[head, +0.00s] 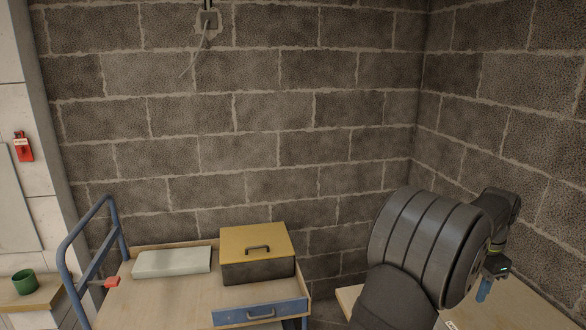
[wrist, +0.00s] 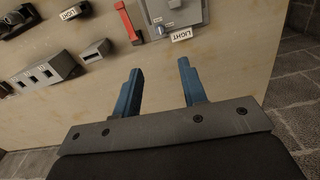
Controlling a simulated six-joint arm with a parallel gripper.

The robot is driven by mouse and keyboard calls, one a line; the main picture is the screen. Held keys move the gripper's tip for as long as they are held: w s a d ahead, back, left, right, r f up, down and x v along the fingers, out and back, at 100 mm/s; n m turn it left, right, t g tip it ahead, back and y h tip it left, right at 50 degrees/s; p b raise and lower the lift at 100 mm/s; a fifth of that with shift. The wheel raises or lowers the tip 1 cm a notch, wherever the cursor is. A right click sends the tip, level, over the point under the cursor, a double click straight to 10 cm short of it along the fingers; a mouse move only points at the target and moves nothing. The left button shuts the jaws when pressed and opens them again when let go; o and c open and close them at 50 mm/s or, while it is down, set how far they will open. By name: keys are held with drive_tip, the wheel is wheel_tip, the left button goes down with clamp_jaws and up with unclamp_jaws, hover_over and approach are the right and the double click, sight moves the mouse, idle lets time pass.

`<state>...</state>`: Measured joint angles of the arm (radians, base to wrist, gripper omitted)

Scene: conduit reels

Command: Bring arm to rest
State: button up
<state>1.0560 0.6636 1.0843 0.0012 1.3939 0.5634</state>
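My gripper (wrist: 160,68) shows in the wrist view with its two blue fingers apart and nothing between them. The fingers point toward a pale wooden board carrying switches and small boxes. In the head view my arm stands at the right, folded, its large dark links in front of the corner of the walls. My gripper (head: 484,291) hangs low there, with one blue finger visible; the rest is hidden.
A cart (head: 185,300) with a blue handle stands left of my arm. On it are a yellow-lidded box (head: 255,246) and a pale flat case (head: 172,262). The wooden board (wrist: 235,75) has a red handle (wrist: 128,22).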

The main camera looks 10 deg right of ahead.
wheel_tip(320, 180, down, 17)
drive_tip(key=shift+f, duration=0.1)
drive_tip(key=shift+r+n, duration=0.3)
drive_tip(key=shift+n, duration=0.6)
drive_tip(key=n, duration=1.1)
drive_tip(key=shift+n, duration=2.1)
